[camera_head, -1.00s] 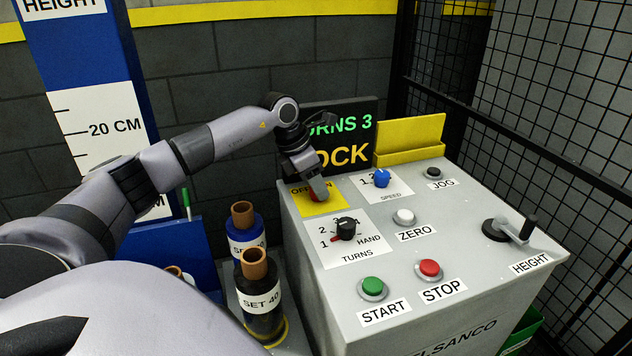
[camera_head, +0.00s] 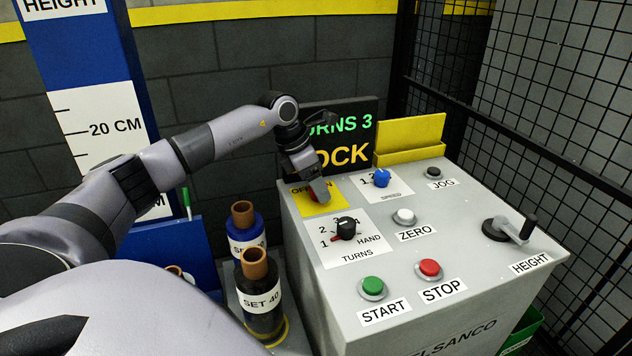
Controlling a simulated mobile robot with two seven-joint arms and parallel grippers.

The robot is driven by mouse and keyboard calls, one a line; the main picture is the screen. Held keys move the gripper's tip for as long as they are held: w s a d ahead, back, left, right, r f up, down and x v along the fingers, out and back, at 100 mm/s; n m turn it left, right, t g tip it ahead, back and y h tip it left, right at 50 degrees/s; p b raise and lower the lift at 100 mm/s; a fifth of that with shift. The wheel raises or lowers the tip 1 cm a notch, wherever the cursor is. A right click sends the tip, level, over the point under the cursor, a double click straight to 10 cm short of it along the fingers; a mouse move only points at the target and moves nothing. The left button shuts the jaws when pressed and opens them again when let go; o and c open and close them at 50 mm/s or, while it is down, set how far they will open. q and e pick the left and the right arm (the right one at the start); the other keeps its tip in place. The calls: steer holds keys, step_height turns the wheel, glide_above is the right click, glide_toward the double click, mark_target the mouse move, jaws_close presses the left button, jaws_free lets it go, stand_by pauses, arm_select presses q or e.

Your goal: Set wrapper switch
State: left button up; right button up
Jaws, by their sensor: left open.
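The grey control console (camera_head: 460,230) carries several labelled controls. A red switch (camera_head: 316,196) sits on a yellow OFF/ON plate (camera_head: 322,207) at its back left corner, mostly hidden by my left gripper. My left gripper (camera_head: 319,192) is open, pointing down at this switch; I cannot tell whether the fingers touch it. The black TURNS knob (camera_head: 345,228) with a red pointer stands just in front, on a white scale plate. The blue SPEED knob (camera_head: 382,178) is to the right. The display (camera_head: 350,140) shows "URNS 3" in green and "OCK" in yellow, partly hidden by my arm. My right gripper is out of view.
START (camera_head: 372,287), STOP (camera_head: 429,269), ZERO (camera_head: 404,216) and JOG (camera_head: 433,172) buttons and a HEIGHT crank (camera_head: 512,230) are on the console top. Two bottle-like rolls (camera_head: 260,300) stand left of it. A black mesh fence (camera_head: 560,120) closes the right side.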

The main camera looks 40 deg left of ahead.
arm_select(q)
steer(key=v, duration=0.7)
stand_by(0.4)
steer(key=shift+s, duration=0.1)
